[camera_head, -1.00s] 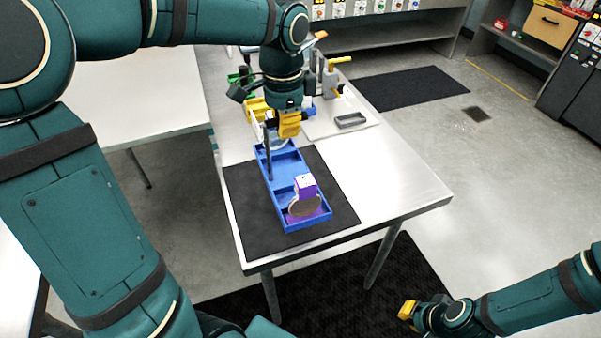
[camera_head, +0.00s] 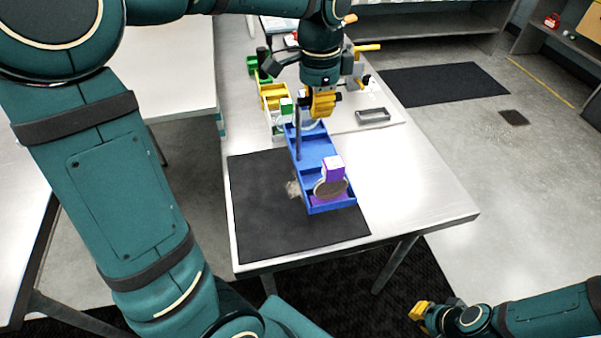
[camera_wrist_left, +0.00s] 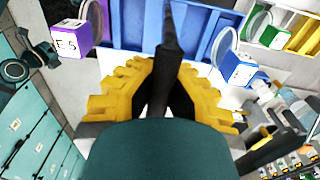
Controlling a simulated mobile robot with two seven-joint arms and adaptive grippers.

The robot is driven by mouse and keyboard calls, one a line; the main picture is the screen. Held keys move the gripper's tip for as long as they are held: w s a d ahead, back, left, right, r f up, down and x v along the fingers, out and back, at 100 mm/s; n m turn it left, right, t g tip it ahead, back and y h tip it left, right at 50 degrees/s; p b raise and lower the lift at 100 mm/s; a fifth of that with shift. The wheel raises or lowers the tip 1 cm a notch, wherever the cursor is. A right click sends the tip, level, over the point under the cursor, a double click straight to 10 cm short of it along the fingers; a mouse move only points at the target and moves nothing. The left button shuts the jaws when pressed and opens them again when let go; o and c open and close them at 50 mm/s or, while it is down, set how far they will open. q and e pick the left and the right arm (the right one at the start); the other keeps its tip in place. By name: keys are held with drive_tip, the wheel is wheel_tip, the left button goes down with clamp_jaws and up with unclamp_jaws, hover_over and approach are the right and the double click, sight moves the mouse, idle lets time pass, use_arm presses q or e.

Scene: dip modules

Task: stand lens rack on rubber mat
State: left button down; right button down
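The blue lens rack (camera_head: 318,150) has several compartments and lies over the right part of the black rubber mat (camera_head: 265,225), its right side reaching past the mat's edge; I cannot tell whether it touches. A purple module with a white face and round lens (camera_head: 332,172) sits in its near end; it also shows in the left wrist view (camera_wrist_left: 72,38). My left gripper (camera_head: 322,104), with yellow fingers, is at the rack's far end. In the left wrist view its fingers (camera_wrist_left: 166,85) close around a dark upright bar (camera_wrist_left: 172,40). My right gripper (camera_head: 418,312) hangs low, away from the table.
Yellow bins (camera_head: 274,96) and a green bin (camera_head: 258,68) stand behind the rack at the table's far left. A small grey tray (camera_head: 373,115) lies on a pale board at the back. The metal table right of the mat (camera_head: 420,195) is bare.

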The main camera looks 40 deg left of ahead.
use_arm(q)
drive_tip(key=b, duration=0.2)
hover_over(316, 157)
wheel_tip(316, 157, down, 9)
drive_tip(key=shift+r, duration=0.15)
drive_tip(key=c, duration=1.1)
unclamp_jaws()
drive_tip(key=shift+c, duration=0.2)
wheel_tip(316, 157, up, 12)
drive_tip(key=p, duration=0.3)
drive_tip(key=shift+a, duration=0.15)
drive_tip(key=shift+r, duration=0.1)
